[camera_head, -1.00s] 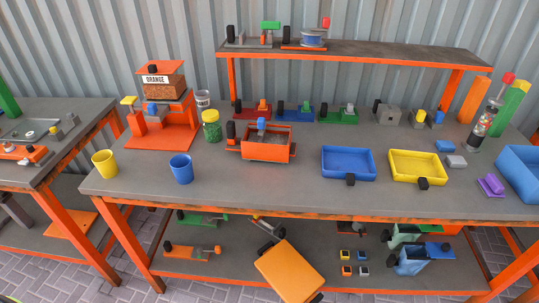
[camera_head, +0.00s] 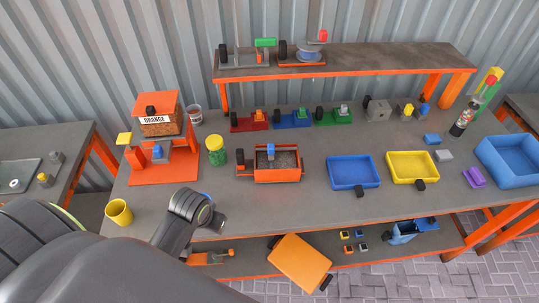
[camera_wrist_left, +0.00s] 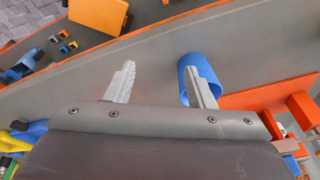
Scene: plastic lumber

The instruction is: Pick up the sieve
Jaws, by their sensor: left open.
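An orange open box with a grey mesh-like inside and a dark knob at its left, which looks like the sieve (camera_head: 279,176), sits on the grey workbench (camera_head: 300,208) at the middle. A blue-topped part stands at its back edge. My left arm reaches in from the left front, with its wrist low over the bench's front edge, left of the sieve. In the left wrist view my left gripper (camera_wrist_left: 160,85) is open with nothing held. Its right finger overlaps a blue cup (camera_wrist_left: 206,67); I cannot tell whether they touch. The sieve is not clear there. My right gripper is out of view.
A yellow cup (camera_head: 119,212) and a green jar (camera_head: 215,151) stand left of the sieve. A blue tray (camera_head: 353,187) and a yellow tray (camera_head: 412,181) lie to its right. A raised shelf (camera_head: 345,59) runs behind. The bench in front of the sieve is clear.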

